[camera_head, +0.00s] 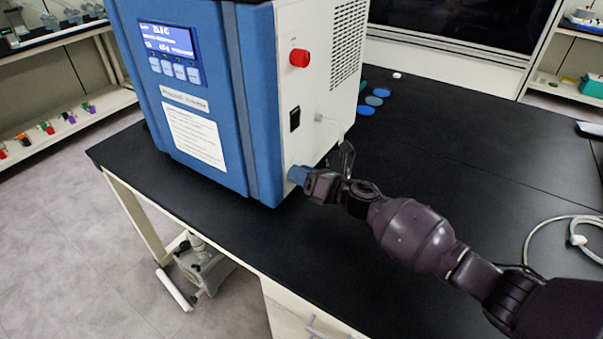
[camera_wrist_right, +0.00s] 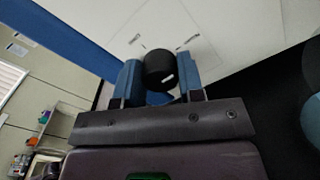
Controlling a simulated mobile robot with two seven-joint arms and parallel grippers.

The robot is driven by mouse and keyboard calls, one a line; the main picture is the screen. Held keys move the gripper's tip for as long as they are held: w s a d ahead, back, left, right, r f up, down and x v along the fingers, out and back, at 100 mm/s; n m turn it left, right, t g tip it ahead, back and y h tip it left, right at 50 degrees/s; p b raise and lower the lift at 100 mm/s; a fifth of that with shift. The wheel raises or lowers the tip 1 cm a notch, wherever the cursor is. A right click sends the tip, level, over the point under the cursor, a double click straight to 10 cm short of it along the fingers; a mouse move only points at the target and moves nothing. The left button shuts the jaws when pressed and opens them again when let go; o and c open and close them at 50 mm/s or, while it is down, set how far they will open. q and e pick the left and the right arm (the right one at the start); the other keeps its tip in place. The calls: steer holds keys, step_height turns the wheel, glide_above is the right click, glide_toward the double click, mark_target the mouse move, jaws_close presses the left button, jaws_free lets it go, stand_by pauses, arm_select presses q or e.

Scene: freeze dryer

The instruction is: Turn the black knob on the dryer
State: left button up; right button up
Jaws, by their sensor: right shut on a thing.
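The freeze dryer (camera_head: 258,90) is a blue and white box on the black bench, with a lit display on its front. Its black knob (camera_wrist_right: 159,67) shows in the right wrist view as a round black cap with a small white mark, on the white side panel. My right gripper (camera_head: 299,175) is at the lower part of that side panel. Its two blue finger pads are on either side of the knob in the wrist view, shut on it. In the head view the gripper hides the knob. My left gripper is not in view.
A red button (camera_head: 299,57) and a black switch (camera_head: 295,119) sit on the same side panel above my gripper. Blue and green discs (camera_head: 366,110) lie behind the dryer. A white hose (camera_head: 560,222) lies at right. The bench between is mostly clear.

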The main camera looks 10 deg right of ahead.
stand_by(0.4)
steer(key=o, duration=0.9)
steer(key=v, duration=1.1)
